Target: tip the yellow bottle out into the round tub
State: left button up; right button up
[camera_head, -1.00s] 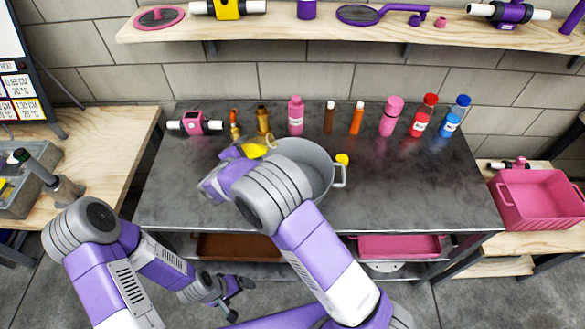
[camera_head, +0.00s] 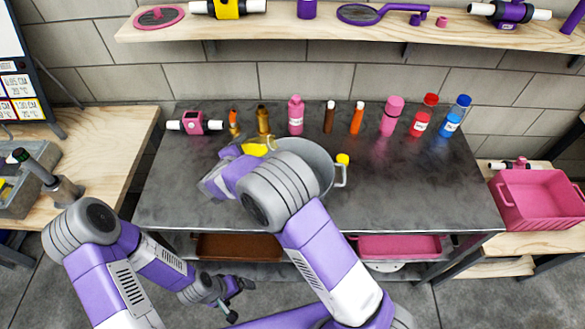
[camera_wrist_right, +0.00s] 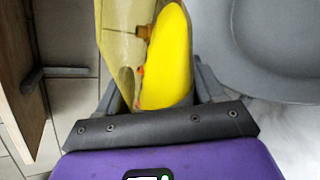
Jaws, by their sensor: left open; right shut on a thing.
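My right gripper (camera_wrist_right: 158,92) is shut on the yellow bottle (camera_wrist_right: 116,40), which has a see-through yellowish wall and a bright yellow part. The bottle (camera_head: 256,149) looks tilted at the tub's left rim in the head view, partly hidden by my right wrist. I cannot tell whether anything is flowing out. The round grey tub (camera_head: 326,172) stands on the metal table, its left part hidden by my right arm; it also shows at the upper right of the wrist view (camera_wrist_right: 270,40). My left gripper (camera_head: 240,300) is open and empty, low in front of the table.
Several bottles, including a pink bottle (camera_head: 295,116) and a red-capped bottle (camera_head: 420,124), stand along the back of the metal table (camera_head: 410,195). A pink crate (camera_head: 540,205) is at right. The table's right front is clear.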

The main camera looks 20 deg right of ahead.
jog(key=shift+a+r+m+y, duration=0.1)
jog(key=shift+a+m+y, duration=0.1)
jog(key=shift+m+y, duration=0.25)
dwell(0.6)
jog(key=shift+s+d+m+y+b, duration=0.1)
jog(key=shift+d+m+y+b, duration=0.45)
jog(key=shift+b, duration=2.25)
jog(key=shift+d+b, duration=0.1)
jog(key=shift+b, duration=0.75)
jog(key=shift+f+m+t+y+b, duration=0.3)
jog(key=shift+f+m+y+b, duration=0.2)
jog(key=shift+b, duration=1.5)
jog(key=shift+d+r+m+y+b, duration=0.15)
jog(key=shift+m+y+b, duration=0.35)
jog(key=shift+b, duration=1.9)
jog(key=shift+s+d+m+b, duration=0.1)
jog(key=shift+m+b, duration=0.3)
jog(key=shift+b, duration=0.65)
